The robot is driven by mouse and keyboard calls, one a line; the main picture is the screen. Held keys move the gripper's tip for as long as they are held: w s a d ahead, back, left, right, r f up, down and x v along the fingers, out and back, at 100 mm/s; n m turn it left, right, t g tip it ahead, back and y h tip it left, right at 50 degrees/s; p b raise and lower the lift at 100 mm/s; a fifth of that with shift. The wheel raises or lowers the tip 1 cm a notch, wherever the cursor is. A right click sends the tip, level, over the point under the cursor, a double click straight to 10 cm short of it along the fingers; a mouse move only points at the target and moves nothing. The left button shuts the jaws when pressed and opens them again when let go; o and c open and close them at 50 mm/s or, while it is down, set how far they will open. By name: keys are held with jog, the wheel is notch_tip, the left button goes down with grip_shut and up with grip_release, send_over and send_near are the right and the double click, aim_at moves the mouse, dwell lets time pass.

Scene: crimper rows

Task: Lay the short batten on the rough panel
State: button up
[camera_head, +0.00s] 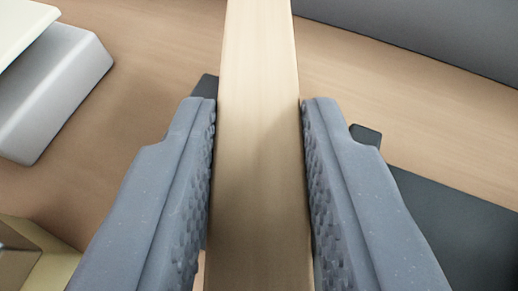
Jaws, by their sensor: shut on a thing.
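A pale wooden batten (260,85) runs up the middle of the view, from the bottom edge to the top edge. My gripper (258,115) is shut on it, with one grey textured finger against each long side. Both ends of the batten are out of frame, so I cannot tell its length. I cannot tell whether it touches the surface below. I cannot identify the rough panel for certain in this view.
A wooden surface (400,105) lies below. A grey block (60,85) with a pale slab (22,22) sits at upper left. A dark flat piece (455,225) is at lower right, a grey band (420,30) at upper right, and a yellowish box-like thing (45,262) at lower left.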

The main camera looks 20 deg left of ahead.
jog(key=shift+f+b, duration=0.55)
jog(key=o, duration=1)
jog(key=shift+r, duration=0.1)
jog(key=shift+s+r+p, duration=0.1)
jog(key=shift+r+p, duration=0.7)
jog(key=shift+p, duration=0.2)
jog(key=p+v, duration=0.1)
jog(key=v, duration=1)
jog(key=shift+s, duration=0.35)
jog(key=shift+d, duration=0.15)
